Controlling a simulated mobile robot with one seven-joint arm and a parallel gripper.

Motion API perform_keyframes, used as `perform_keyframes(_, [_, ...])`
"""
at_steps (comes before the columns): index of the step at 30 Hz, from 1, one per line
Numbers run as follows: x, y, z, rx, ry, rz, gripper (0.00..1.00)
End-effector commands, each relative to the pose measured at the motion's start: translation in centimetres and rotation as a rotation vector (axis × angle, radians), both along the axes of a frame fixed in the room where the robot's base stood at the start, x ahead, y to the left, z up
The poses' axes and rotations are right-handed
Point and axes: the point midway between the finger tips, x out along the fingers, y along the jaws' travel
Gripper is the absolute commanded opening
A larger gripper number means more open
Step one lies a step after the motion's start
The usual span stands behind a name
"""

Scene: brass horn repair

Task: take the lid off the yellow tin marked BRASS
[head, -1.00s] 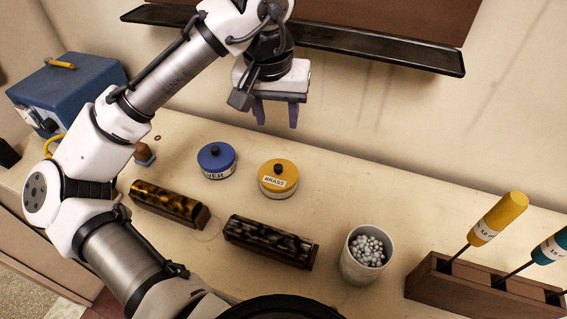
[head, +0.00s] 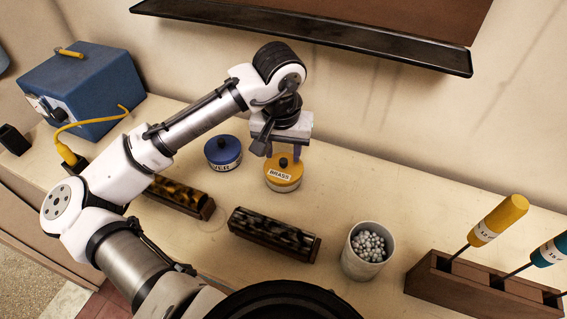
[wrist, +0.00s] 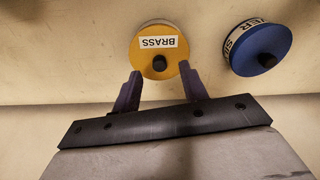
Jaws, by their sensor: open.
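The yellow tin marked BRASS (head: 283,184) stands upright on the bench with its yellow lid (head: 275,163) on. The lid has a dark knob (head: 284,162) on top. In the wrist view the lid (wrist: 145,55) and its knob (wrist: 159,63) lie just beyond the fingertips. My gripper (head: 283,153) is open and empty, above and slightly behind the tin. In the wrist view my gripper's two fingers (wrist: 160,74) are apart, with the knob roughly centred between their tips. I cannot tell the exact height of the fingertips above the lid.
A blue-lidded tin (head: 223,153) stands close left of the yellow one. Two brush blocks (head: 274,234) (head: 180,195), a cup of white balls (head: 368,250) and a screwdriver rack (head: 480,285) sit nearer. A dark shelf (head: 300,36) is on the wall behind.

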Motion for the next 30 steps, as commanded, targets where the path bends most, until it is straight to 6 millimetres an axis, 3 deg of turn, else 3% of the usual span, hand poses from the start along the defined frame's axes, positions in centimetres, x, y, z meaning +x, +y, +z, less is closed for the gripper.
perform_keyframes(6, [0.3, -0.1, -2.3, 0.0, 0.0, 0.0, 0.43])
perform_keyframes(14, [0.3, -0.1, -2.5, 0.0, 0.0, 0.0, 0.42])
perform_keyframes(24, [0.3, -0.1, -2.5, 0.0, 0.0, 0.0, 0.0])
perform_keyframes(30, [0.3, -0.1, -2.5, 0.0, -0.001, 0.001, 0.0])
